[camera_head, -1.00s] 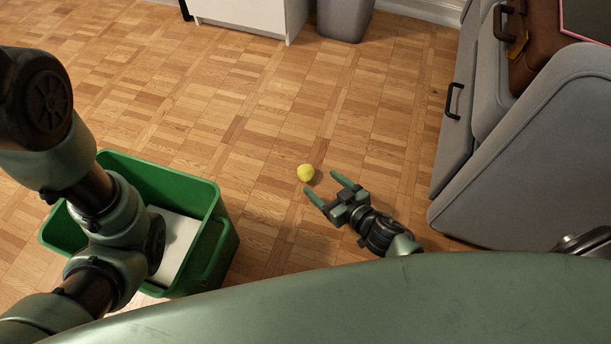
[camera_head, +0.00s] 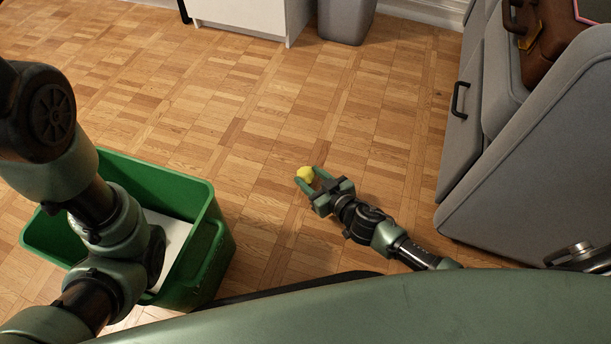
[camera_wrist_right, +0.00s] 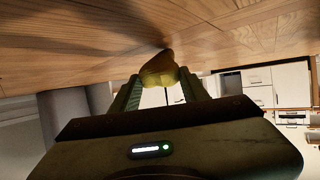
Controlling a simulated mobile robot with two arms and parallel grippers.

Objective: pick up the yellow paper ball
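The yellow paper ball (camera_head: 305,173) is at the fingertips of my right gripper (camera_head: 308,176), low over the parquet floor in the middle of the head view. In the right wrist view the ball (camera_wrist_right: 159,69) sits between the two green fingertips (camera_wrist_right: 159,84), with one finger against each side. The gripper looks shut on it. I cannot tell whether the ball touches the floor. My left arm crosses the left side of the head view, but its gripper does not show.
A green bin (camera_head: 206,215) with a white sheet (camera_head: 175,240) inside stands at the left, partly behind my left arm. A grey container (camera_head: 346,20) and white cabinet (camera_head: 245,18) are at the back. Floor around the ball is clear.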

